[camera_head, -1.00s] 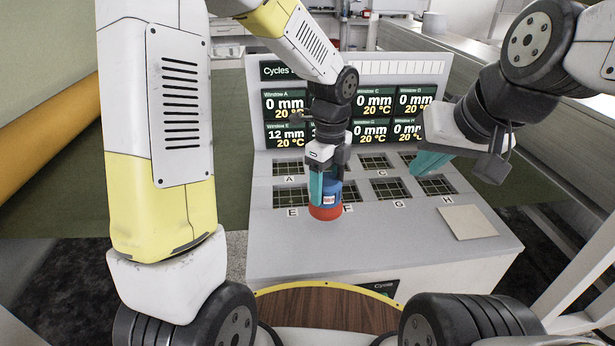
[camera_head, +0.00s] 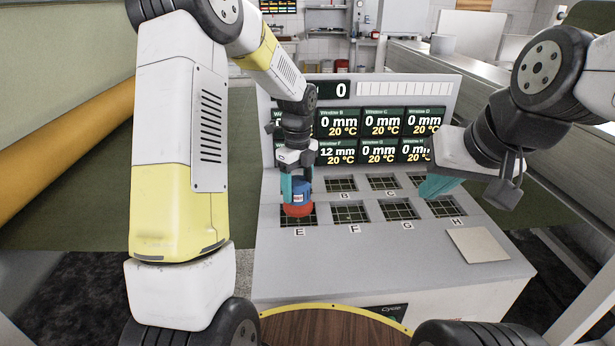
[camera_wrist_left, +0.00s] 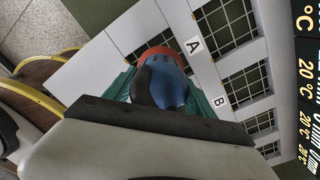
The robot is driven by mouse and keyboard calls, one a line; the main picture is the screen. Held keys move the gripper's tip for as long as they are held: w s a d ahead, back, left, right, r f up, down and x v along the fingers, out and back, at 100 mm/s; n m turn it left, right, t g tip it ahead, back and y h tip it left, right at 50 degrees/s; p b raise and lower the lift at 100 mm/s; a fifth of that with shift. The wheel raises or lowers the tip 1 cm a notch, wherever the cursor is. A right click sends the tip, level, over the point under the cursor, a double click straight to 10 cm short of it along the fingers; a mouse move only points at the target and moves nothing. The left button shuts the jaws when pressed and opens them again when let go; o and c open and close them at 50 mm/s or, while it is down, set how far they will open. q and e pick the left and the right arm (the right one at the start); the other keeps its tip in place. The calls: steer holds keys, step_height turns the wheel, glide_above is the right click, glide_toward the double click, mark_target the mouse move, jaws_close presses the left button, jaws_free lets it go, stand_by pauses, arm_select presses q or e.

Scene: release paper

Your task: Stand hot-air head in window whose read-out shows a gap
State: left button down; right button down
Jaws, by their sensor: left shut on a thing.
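The hot-air head (camera_head: 301,188), blue with a red lower ring, is gripped between the teal fingers of my left gripper (camera_head: 297,188). It is upright over window E (camera_head: 312,215); whether it touches the panel I cannot tell. In the left wrist view the head (camera_wrist_left: 165,80) lies beside the A label. The Window F read-out (camera_head: 336,152) shows 12 mm. The read-outs for B, C, D, G and H show 0 mm. My left arm hides most of the A and E read-outs. My right gripper (camera_head: 438,187) hangs near window H; its finger gap is unclear.
The sloped grey panel has labelled windows in two rows; window F (camera_head: 350,212) looks empty. A beige square plate (camera_head: 478,245) lies at the panel's right. A wooden round top with a yellow rim (camera_head: 335,322) is in front. The counter reads 0.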

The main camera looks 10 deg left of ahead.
arm_select(q)
steer(key=shift+f, duration=1.1)
steer(key=shift+f, duration=0.1)
steer(key=shift+c, duration=1.5)
jaws_free()
steer(key=shift+f, duration=0.1)
